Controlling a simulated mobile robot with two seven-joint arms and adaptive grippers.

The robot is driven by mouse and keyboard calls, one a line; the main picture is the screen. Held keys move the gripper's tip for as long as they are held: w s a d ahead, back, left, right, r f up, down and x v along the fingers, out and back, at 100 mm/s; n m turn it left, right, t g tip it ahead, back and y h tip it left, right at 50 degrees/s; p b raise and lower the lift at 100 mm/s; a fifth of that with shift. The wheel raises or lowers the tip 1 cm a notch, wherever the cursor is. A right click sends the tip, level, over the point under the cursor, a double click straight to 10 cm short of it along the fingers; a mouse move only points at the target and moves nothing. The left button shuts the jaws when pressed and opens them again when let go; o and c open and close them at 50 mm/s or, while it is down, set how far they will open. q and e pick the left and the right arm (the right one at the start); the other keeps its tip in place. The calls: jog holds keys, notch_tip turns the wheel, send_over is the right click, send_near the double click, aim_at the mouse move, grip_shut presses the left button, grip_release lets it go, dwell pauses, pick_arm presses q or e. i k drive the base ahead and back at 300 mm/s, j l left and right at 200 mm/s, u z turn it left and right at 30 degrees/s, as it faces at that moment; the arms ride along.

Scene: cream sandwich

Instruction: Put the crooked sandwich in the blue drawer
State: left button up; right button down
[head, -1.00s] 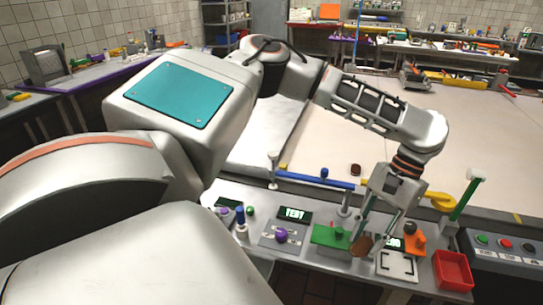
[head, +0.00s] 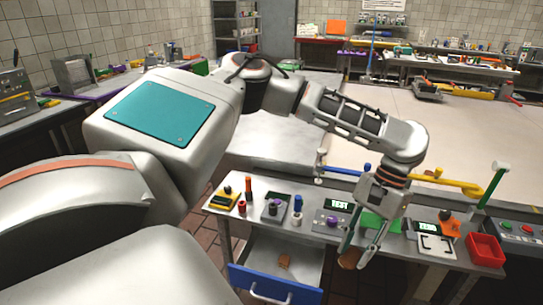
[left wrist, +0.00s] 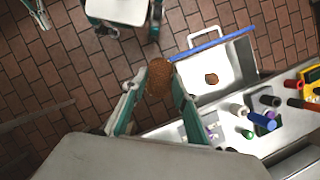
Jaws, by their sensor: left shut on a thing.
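My left gripper (head: 358,250) is shut on a brown sandwich (head: 348,259), held near the table's front edge in the head view. In the left wrist view this sandwich (left wrist: 160,77) shows between the fingertips of the left gripper (left wrist: 156,84), and its far side is hidden. The blue drawer (head: 272,288) stands pulled open under the table, to the left of the gripper. Its blue front also shows in the left wrist view (left wrist: 213,44). Another brown piece (head: 285,261) lies inside the drawer, apart from the held sandwich.
The grey table (head: 228,208) carries several coloured knobs and controls, a green block (head: 378,222) and a red bin (head: 486,250). Much of the drawer's floor (head: 260,250) is bare. Brick-coloured floor tiles show around it.

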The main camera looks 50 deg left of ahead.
aim_at(262, 266)
jog(key=u, duration=1.25)
jog(key=l+u, duration=0.1)
jog(key=u, duration=1)
jog(key=l, duration=0.65)
jog(key=i+l, duration=0.15)
jog(key=l, duration=1.15)
jog(key=i+u, duration=0.05)
